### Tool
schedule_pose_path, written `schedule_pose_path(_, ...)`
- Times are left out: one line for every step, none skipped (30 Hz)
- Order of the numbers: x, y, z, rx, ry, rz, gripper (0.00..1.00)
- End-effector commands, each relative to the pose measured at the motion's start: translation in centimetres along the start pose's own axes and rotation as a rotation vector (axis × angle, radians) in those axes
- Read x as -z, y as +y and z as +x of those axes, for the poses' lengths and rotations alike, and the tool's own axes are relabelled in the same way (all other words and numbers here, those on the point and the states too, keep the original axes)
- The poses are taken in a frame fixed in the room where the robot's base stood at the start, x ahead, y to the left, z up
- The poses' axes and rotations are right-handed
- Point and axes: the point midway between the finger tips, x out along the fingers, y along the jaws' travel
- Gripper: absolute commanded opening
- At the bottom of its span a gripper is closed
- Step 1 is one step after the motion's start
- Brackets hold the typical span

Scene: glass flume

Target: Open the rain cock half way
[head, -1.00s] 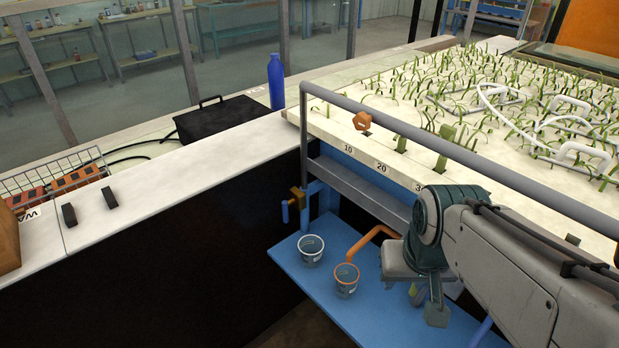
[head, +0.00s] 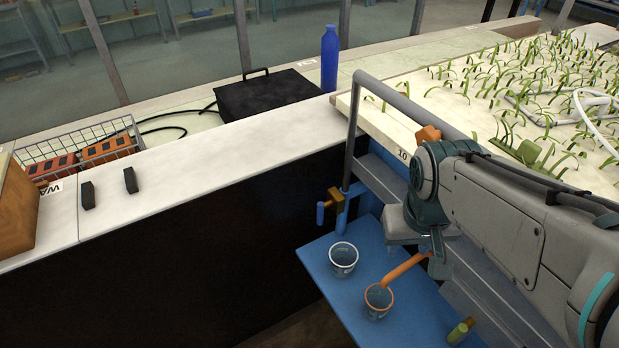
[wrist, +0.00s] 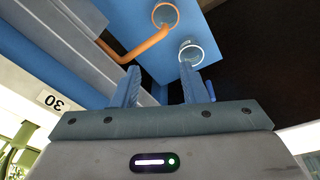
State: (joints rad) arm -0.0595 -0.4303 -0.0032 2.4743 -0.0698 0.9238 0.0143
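A small brass cock (head: 335,198) with a blue handle (head: 320,213) sits at the left end of the raised bed, on a blue post; I take it for the rain cock. Its handle hangs upright, but how far it is open I cannot tell. In the wrist view a small blue piece (wrist: 211,91), probably this handle, shows just right of the right finger. My gripper (wrist: 160,84) is open, its two blue fingers apart with nothing between them. In the head view it is right of the cock, and its fingers are largely hidden.
A white-rimmed cup (head: 343,260) and an orange-rimmed cup (head: 379,300) stand on the blue shelf (head: 340,297). An orange pipe (head: 405,269) ends over the orange-rimmed cup. A grey rail (head: 400,103) edges the planted bed.

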Motion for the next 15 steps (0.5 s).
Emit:
schedule_pose_path(0.3, -0.3, 1.0, -0.021, -0.046, -0.062, 0.40)
schedule_pose_path(0.4, -0.4, 1.5, -0.038, -0.075, -0.105, 0.40)
schedule_pose_path(0.7, -0.5, 2.2, -0.064, -0.117, -0.172, 0.40)
schedule_pose_path(1.0, -0.7, 2.8, -0.086, -0.150, -0.225, 0.40)
schedule_pose_path(1.2, -0.9, 3.4, -0.109, -0.183, -0.280, 0.40)
schedule_pose_path(1.7, -1.1, 4.1, -0.143, -0.226, -0.355, 0.40)
schedule_pose_path(2.0, -1.3, 4.7, -0.169, -0.260, -0.412, 0.40)
schedule_pose_path(2.4, -1.5, 5.2, -0.195, -0.289, -0.467, 0.40)
schedule_pose_path(2.8, -1.9, 5.9, -0.232, -0.330, -0.540, 0.40)
schedule_pose_path(3.2, -2.1, 6.4, -0.261, -0.359, -0.595, 0.40)
schedule_pose_path(3.6, -2.5, 7.0, -0.290, -0.387, -0.650, 0.40)
schedule_pose_path(4.2, -2.9, 7.7, -0.332, -0.425, -0.721, 0.40)
schedule_pose_path(4.7, -3.2, 8.2, -0.364, -0.452, -0.776, 0.40)
schedule_pose_path(5.2, -3.6, 8.7, -0.397, -0.477, -0.829, 0.40)
schedule_pose_path(5.8, -4.2, 9.4, -0.444, -0.511, -0.899, 0.40)
